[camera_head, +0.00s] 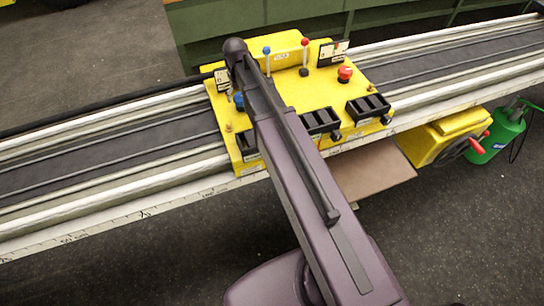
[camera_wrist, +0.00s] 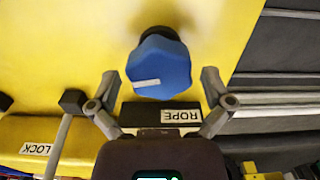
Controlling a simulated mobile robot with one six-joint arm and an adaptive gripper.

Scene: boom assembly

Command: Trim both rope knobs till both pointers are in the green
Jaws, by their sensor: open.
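A blue rope knob (camera_wrist: 158,66) with a white mark sits on the yellow panel in the wrist view, and its edge shows in the head view (camera_head: 239,101). My gripper (camera_wrist: 159,76) is open, with one finger on each side of the knob; I cannot tell whether they touch it. A ROPE label (camera_wrist: 180,116) is upside down between the fingers. A red knob (camera_head: 344,74) stands at the panel's right. A left gauge (camera_head: 222,82) and a right gauge (camera_head: 333,52) stand at the back; their pointers are too small to read. My arm hides my gripper in the head view.
A blue-topped lever (camera_head: 267,62) and a red-topped lever (camera_head: 304,57) rise at the panel's back. Black bins (camera_head: 368,108) line its front. A LOCK label (camera_wrist: 36,148) and a lever (camera_wrist: 73,102) lie left in the wrist view.

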